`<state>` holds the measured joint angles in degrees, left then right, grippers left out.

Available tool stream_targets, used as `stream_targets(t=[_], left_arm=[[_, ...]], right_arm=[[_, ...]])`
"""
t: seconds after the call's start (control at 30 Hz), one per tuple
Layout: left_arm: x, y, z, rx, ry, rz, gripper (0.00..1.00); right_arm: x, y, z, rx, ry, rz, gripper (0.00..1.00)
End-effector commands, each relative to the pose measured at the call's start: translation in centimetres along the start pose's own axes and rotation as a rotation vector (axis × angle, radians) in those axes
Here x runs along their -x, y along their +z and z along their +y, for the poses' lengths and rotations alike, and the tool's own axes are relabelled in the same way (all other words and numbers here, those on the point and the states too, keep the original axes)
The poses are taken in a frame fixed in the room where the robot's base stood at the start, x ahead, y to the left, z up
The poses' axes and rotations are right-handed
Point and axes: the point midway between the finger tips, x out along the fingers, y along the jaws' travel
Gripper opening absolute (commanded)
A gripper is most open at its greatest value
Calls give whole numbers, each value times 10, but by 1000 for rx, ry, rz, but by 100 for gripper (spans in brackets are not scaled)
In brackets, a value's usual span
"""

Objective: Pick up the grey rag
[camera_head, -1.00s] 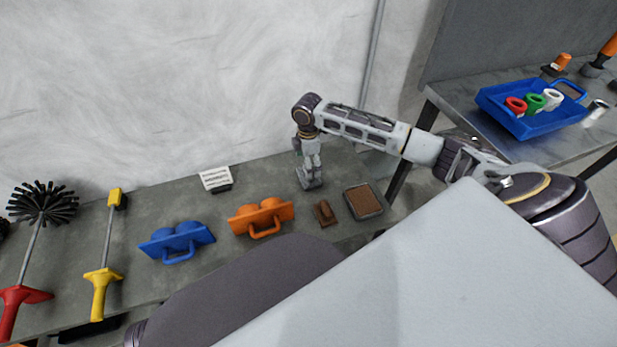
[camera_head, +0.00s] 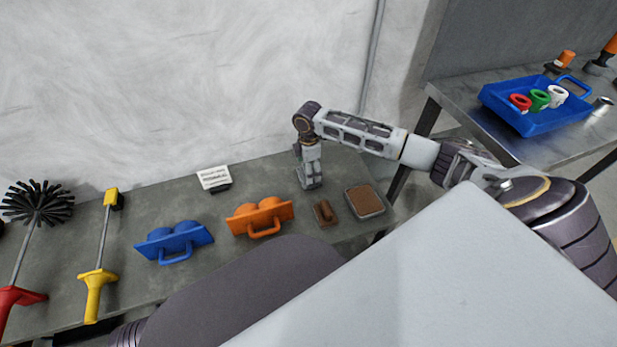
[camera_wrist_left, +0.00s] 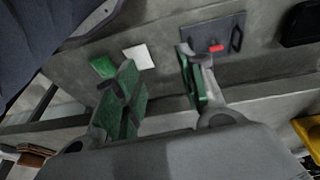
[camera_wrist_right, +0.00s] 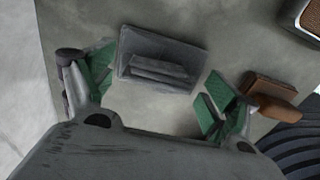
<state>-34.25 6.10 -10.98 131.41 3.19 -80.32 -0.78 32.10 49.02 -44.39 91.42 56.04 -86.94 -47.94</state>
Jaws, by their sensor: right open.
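The grey rag (camera_wrist_right: 160,68) appears in the right wrist view as a dark grey rectangular piece with a raised fold, lying flat on the bench. My right gripper (camera_wrist_right: 157,95) is open, with green-padded fingers on either side of the rag and apart from it. In the head view the right gripper (camera_head: 311,185) points down at the back of the bench, and I cannot make out the rag there. My left gripper (camera_wrist_left: 160,90) is open and empty in the left wrist view; it is not visible in the head view.
A brown-topped block (camera_head: 324,212) and a brown-filled tray (camera_head: 365,200) lie right of the right gripper. An orange handled tool (camera_head: 260,216), a blue one (camera_head: 174,241) and a white sign (camera_head: 214,178) stand left. The wall (camera_head: 180,80) rises close behind.

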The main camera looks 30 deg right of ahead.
Motion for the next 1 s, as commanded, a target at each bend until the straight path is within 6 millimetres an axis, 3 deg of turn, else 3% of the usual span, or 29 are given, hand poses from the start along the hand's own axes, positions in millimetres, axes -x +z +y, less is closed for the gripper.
stream_targets(t=[0.2, 0.67, 1.0], left_arm=[[8, 4, 4, -2, 7, 1, 40], [8, 1, 3, -3, 6, 7, 40], [8, 1, 2, -3, 5, 8, 40]], right_arm=[[-13, 0, 0, 0, 0, 0, 88], [-12, 0, 0, 0, 0, 0, 88], [-12, 0, 0, 0, 0, 0, 45]])
